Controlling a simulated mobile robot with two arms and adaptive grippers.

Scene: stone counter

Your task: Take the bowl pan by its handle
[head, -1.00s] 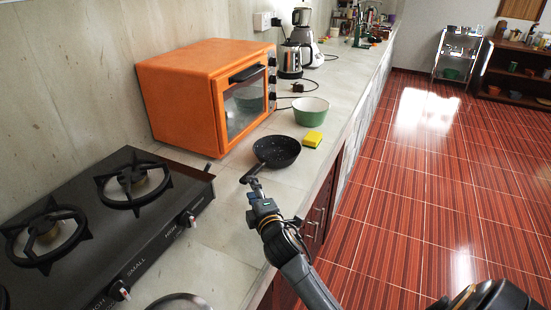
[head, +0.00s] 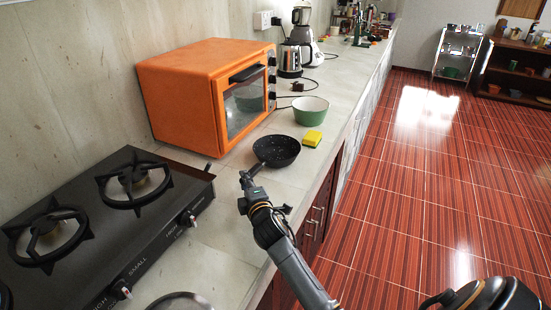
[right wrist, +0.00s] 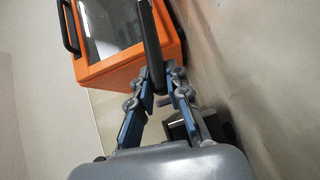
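The bowl pan (head: 277,150) is a dark, speckled pan standing on the counter, with its black handle (head: 257,169) pointing toward the front left. In the right wrist view, the dark handle (right wrist: 150,40) runs up between my right gripper's fingers. My right gripper (head: 248,179) is at the handle's near end in the head view. In the right wrist view, its fingertips (right wrist: 159,74) lean in close on both sides of the handle and appear shut on it. The pan's bowl does not show in the right wrist view. My left gripper is not in view.
An orange oven (head: 180,95) stands behind the pan and also fills the upper left of the right wrist view (right wrist: 105,75). A green bowl (head: 311,112) and a yellow sponge (head: 313,138) are beside the pan. A gas stove (head: 90,235) lies to the left.

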